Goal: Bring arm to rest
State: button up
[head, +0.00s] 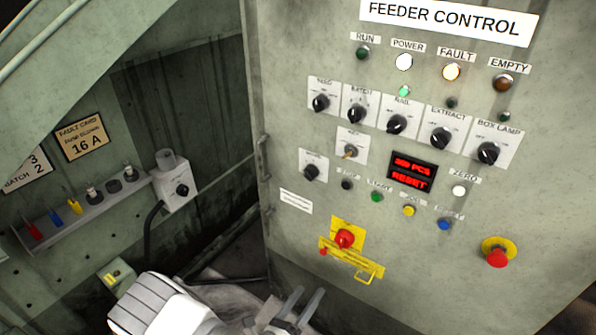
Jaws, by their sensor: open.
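My gripper (298,306) is at the bottom middle of the head view, in front of the lower part of the feeder control panel (545,190). Its two grey fingers point up and are apart, with nothing seen between them. My white and grey arm runs along the bottom edge to the left of it. The gripper's base is cut off by the bottom of the picture. Its fingers appear below and left of the yellow bracket (350,262) with the red knob (345,239). I see no contact between the gripper and the panel.
The panel carries rotary switches, lamps, buttons, a red display (411,172) and a red emergency stop (498,256). At left, a wall rack (90,212) holds coloured items beside a grey switch box (176,184) with a black cable. A small yellowish box (117,275) sits low on the left.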

jog(key=s+d+r+m+g+y, duration=0.1)
jog(key=s+d+r+m+g, duration=0.1)
jog(key=d+r+m+g, duration=0.4)
jog(key=s+d+r+m+g+y, duration=0.15)
jog(key=r+m+g, duration=0.35)
jog(key=r+m, duration=0.5)
jog(key=s+d+r+m+g+y, duration=0.1)
jog(key=s+d+r+m+g, duration=0.25)
jog(key=r+m+g, duration=0.5)
jog(key=s+r+m+t+y+p, duration=0.3)
jog(key=r+m+p, duration=0.3)
jog(key=r, duration=0.6)
jog(key=s+r+m+t+y+p, duration=0.3)
jog(key=r+m+t+p, duration=0.3)
jog(key=r, duration=0.6)
jog(key=shift+a+r+m+y, duration=0.15)
jog(key=shift+m+y, duration=0.4)
jog(key=shift+y, duration=0.3)
jog(key=shift+t, duration=0.25)
